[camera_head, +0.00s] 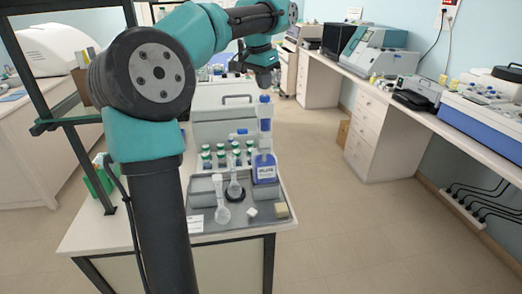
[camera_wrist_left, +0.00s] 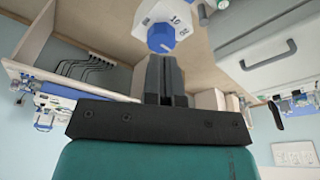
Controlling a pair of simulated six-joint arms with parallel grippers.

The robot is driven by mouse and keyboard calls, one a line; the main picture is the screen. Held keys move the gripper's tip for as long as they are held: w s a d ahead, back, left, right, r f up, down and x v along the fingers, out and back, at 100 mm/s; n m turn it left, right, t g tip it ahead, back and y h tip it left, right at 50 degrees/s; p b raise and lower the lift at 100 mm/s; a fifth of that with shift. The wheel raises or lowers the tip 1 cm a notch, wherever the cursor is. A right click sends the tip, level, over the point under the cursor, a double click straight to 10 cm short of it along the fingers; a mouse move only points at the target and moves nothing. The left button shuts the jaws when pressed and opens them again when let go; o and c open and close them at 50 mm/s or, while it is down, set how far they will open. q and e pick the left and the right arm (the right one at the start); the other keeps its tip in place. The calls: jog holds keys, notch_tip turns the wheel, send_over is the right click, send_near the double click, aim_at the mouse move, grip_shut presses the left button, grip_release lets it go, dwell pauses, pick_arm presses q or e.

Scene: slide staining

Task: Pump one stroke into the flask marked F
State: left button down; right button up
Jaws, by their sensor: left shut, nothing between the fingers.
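The bottle-top dispenser (camera_head: 265,125) stands upright on a blue-labelled bottle (camera_head: 264,170) at the tray's back right. Contact cannot be told. One clear flask (camera_head: 223,213) stands at the tray front; another (camera_head: 235,190) stands behind it on a dark round base. I cannot read the letter F on either. My right gripper is out of view.
The grey tray (camera_head: 240,226) also holds a small white block (camera_head: 252,212) and a tan block (camera_head: 282,210). Several green-capped bottles (camera_head: 221,157) stand behind the flasks, before a grey case (camera_head: 222,125). Open floor lies right of the table.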

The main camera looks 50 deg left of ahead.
aim_at(264, 96)
pick_arm(q)
jog(key=shift+f, duration=0.5)
jog(key=shift+f, duration=0.35)
jog(key=shift+f, duration=1.55)
dwell(0.4)
jog(key=shift+r, duration=2.4)
